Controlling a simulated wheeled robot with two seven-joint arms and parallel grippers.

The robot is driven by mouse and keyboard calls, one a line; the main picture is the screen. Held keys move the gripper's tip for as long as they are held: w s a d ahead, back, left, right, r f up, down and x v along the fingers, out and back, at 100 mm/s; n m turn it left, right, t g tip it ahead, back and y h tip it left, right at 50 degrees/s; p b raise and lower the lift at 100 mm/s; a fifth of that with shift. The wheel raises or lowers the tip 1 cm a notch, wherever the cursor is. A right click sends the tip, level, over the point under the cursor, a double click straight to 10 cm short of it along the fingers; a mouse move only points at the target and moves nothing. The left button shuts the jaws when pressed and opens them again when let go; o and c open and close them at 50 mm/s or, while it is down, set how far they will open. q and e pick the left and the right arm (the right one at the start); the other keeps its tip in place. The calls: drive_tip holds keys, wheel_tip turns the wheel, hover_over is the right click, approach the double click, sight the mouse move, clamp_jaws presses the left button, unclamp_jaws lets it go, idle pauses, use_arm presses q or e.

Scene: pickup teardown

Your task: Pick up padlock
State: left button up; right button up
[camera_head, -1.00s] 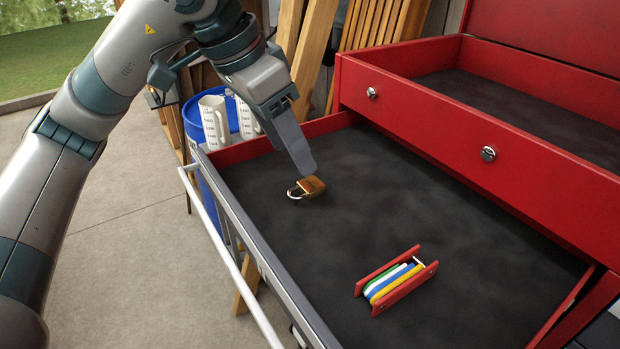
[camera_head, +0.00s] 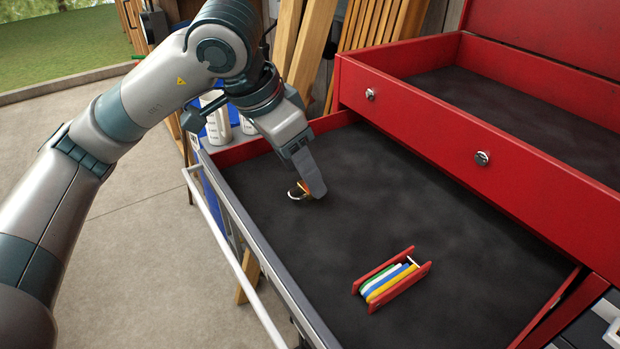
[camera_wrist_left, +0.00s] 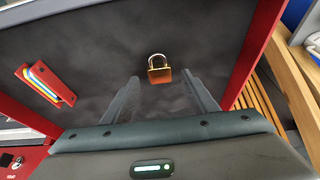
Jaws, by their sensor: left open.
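In the head view the padlock (camera_head: 297,191) is partly hidden behind my left gripper (camera_head: 318,194). In the left wrist view my left gripper (camera_wrist_left: 165,88) is open, with its two fingers apart to either side of the padlock's near end. The padlock lies between and slightly beyond the fingertips in that view. Nothing is held. My right gripper is not in view.
A red holder with coloured cords (camera_head: 391,279) lies in the drawer, right of the padlock. The red upper drawer (camera_head: 440,115) rises behind. The drawer's metal front edge (camera_head: 255,245) and wooden boards (camera_head: 308,45) are nearby. The middle of the drawer is clear.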

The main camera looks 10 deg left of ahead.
use_arm(q)
drive_tip(key=shift+p+x, duration=0.3)
drive_tip(key=shift+x, duration=0.8)
drive_tip(key=shift+c, duration=0.7)
drive_tip(key=c, duration=1.1)
drive_tip(key=shift+o, duration=0.2)
drive_tip(key=shift+r, duration=0.15)
